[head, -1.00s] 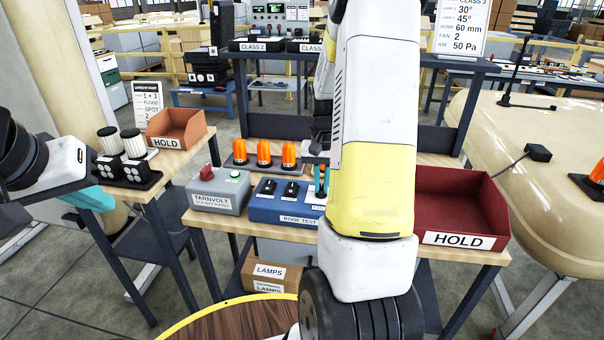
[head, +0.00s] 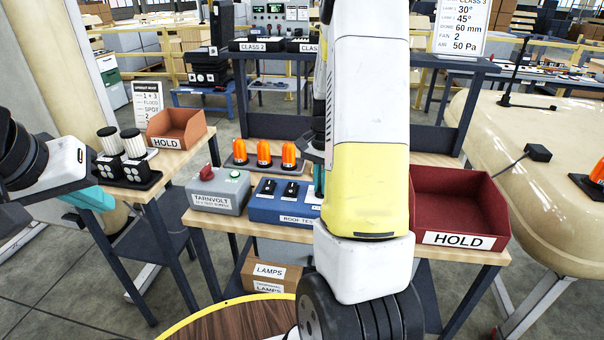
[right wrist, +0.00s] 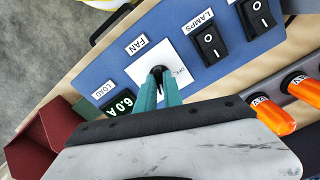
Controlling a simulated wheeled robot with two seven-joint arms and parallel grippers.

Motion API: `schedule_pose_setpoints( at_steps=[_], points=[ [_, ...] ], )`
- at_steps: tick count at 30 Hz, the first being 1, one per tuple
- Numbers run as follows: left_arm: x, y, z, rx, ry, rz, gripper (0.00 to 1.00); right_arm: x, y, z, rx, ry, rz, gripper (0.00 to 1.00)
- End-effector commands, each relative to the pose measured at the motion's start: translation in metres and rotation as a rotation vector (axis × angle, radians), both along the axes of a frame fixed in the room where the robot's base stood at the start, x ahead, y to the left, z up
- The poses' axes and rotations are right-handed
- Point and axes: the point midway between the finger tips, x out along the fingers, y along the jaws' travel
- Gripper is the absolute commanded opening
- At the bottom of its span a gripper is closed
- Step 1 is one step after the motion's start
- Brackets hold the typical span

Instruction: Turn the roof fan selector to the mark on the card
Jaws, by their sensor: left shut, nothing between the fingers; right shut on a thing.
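The blue roof test box (head: 262,208) stands on the wooden bench. In the right wrist view its face (right wrist: 106,66) carries a FAN label and a white dial plate (right wrist: 176,52) around the dark fan selector knob (right wrist: 158,71). The teal fingers of my right gripper (right wrist: 159,84) are shut on the knob, hiding much of it and part of the dial marks. In the head view my right gripper (head: 318,178) is mostly behind my arm. My left gripper (head: 97,198) is shut and empty at the left table. The card (head: 463,28) at the back right reads FAN 2.
Two lamp rockers (right wrist: 211,44) and the load display (right wrist: 118,105) are close to the knob. Orange beacons (head: 263,153) stand behind the box, a grey Tarnvolt supply (head: 217,196) to its left, and a red HOLD bin (head: 455,200) to its right.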

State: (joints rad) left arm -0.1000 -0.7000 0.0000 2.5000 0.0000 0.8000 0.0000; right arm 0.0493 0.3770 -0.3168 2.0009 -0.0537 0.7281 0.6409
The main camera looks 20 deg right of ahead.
Motion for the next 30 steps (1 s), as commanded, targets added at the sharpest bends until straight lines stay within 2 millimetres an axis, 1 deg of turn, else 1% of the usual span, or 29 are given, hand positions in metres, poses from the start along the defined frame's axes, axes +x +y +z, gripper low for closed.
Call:
schedule_pose_setpoints(
  at_steps=[8, 9, 11, 12, 20, 23, 26, 30],
  points=[
    [0.0, 0.0, 0.0, 0.0, 0.0, 0.0, 0.0, 0.001, 0.0, 0.001, 0.0, -0.003, 0.001, 0.0],
    [0.0, 0.0, 0.0, 0.0, 0.0, 0.0, 0.0, 0.001, 0.0, 0.001, 0.0, -0.003, 0.001, 0.17],
    [0.0, 0.0, 0.0, 0.0, 0.0, 0.0, 0.0, 0.001, 0.0, 0.001, 0.0, -0.003, 0.001, 0.28],
    [0.0, 0.0, 0.0, 0.0, 0.0, 0.0, 0.0, 0.001, 0.0, 0.001, 0.0, -0.003, 0.001, 0.33],
    [0.0, 0.0, 0.0, 0.0, 0.0, 0.0, 0.0, 0.0, 0.0, 0.0, 0.0, -0.001, 0.001, 0.33],
    [0.0, 0.0, 0.0, 0.0, 0.0, 0.0, 0.0, 0.001, 0.0, 0.005, 0.0, -0.003, 0.001, 0.33],
    [0.0, 0.0, 0.0, 0.0, 0.0, 0.0, 0.0, 0.002, 0.0, 0.018, -0.001, -0.006, 0.002, 0.33],
    [0.0, 0.0, 0.0, 0.0, 0.0, 0.0, 0.0, 0.002, 0.0, 0.042, -0.001, -0.006, 0.002, 0.33]
  ],
)
